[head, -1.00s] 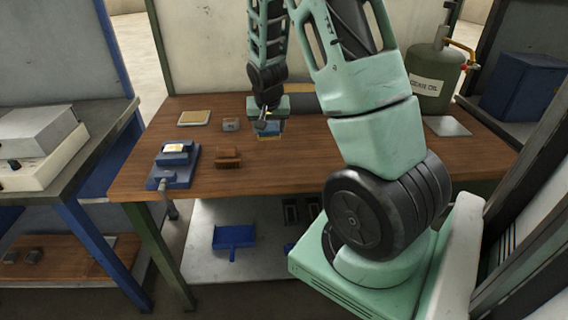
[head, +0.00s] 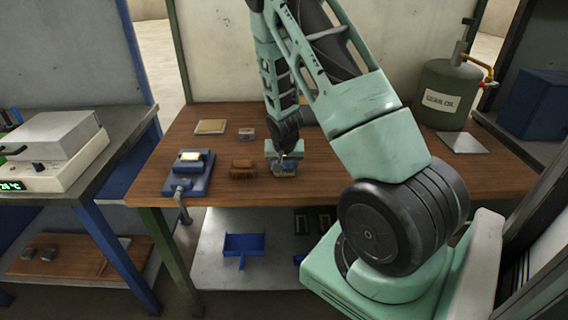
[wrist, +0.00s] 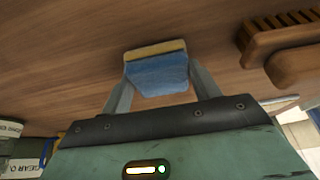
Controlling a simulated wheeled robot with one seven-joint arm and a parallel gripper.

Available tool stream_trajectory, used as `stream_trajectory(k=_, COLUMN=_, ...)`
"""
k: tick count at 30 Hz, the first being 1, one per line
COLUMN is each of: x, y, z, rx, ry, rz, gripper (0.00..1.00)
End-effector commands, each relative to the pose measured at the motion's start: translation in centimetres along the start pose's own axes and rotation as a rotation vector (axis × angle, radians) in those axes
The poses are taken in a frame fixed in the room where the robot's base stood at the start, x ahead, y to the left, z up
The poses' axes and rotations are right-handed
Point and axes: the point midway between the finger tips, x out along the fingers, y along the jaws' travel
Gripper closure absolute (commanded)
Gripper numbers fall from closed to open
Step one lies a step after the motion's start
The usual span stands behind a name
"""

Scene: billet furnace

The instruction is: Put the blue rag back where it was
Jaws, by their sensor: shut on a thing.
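The blue rag (wrist: 158,76) is a small folded blue pad with a yellowish strip along its far edge, seen in the wrist view. My gripper (wrist: 160,84) is shut on it, with one finger at each side. In the head view my gripper (head: 285,165) is low over the wooden workbench (head: 340,183), right of the brown brush. The rag shows there as a small blue patch (head: 286,170) under the gripper. I cannot tell whether it touches the bench top.
A brown brush (head: 243,169), a blue vise (head: 188,175), a small grey block (head: 247,134) and a tan pad (head: 210,127) lie to the left. A green gear oil can (head: 443,95) and a grey plate (head: 462,143) are at right. The bench front is clear.

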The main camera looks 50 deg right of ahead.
Motion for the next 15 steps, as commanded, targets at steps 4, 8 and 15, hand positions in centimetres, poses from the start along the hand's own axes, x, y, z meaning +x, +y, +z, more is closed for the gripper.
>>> stream_trajectory(k=4, x=0.38, y=-0.01, z=0.16, rx=0.000, ry=0.000, rz=0.000, gripper=0.57)
stream_trajectory(k=8, x=0.26, y=-0.02, z=0.11, rx=0.000, ry=0.000, rz=0.000, gripper=0.17)
stream_trajectory(k=15, x=0.21, y=-0.02, z=0.08, rx=0.000, ry=0.000, rz=0.000, gripper=0.17)
